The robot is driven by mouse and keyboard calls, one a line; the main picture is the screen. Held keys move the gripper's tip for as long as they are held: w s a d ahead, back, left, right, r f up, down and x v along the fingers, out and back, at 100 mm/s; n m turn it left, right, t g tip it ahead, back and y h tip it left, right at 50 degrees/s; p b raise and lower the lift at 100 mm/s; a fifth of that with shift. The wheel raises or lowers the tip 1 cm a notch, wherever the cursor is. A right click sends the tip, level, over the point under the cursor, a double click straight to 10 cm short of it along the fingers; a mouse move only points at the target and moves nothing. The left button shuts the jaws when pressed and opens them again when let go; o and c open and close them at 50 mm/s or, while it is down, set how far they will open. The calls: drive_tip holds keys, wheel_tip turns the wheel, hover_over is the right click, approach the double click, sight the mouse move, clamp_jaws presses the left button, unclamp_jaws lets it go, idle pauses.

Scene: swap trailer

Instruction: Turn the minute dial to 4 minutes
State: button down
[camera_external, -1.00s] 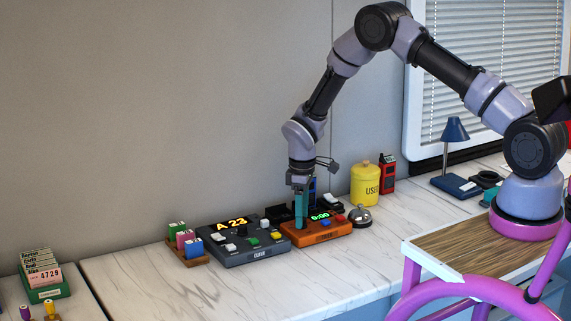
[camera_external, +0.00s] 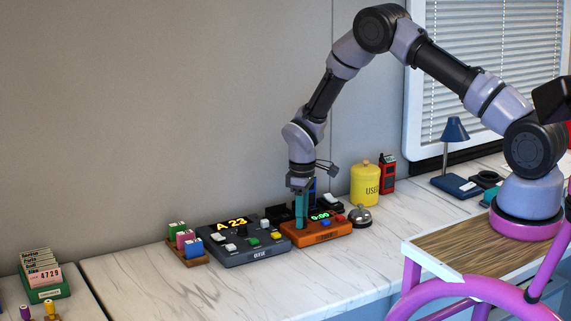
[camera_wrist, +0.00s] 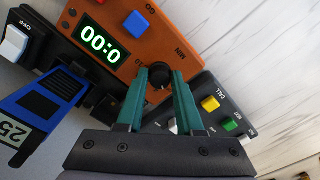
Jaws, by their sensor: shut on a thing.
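The orange timer box (camera_external: 328,234) stands on the counter with a lit green display (camera_external: 320,216). In the wrist view the display (camera_wrist: 100,40) reads 0:00, seen turned. The black minute dial (camera_wrist: 158,82) is on the box near the letters MIN. My gripper (camera_external: 300,222) points straight down over the left part of the box. In the wrist view the teal fingers of my gripper (camera_wrist: 159,76) are shut on the dial, one on each side. The fingers hide part of the dial, and its pointer mark cannot be made out.
A dark grey call box (camera_external: 262,251) reading A 23 stands just left of the timer. A silver bell (camera_external: 360,217) and a yellow canister (camera_external: 365,185) stand to the right. A blue device (camera_wrist: 45,107) lies close by in the wrist view. The counter front is clear.

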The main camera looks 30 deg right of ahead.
drive_tip(key=m, duration=0.5)
drive_tip(key=shift+m, duration=0.3)
idle(0.4)
drive_tip(key=c, duration=0.6)
unclamp_jaws()
drive_tip(key=shift+o, duration=0.2)
wheel_tip(320, 180, up, 11)
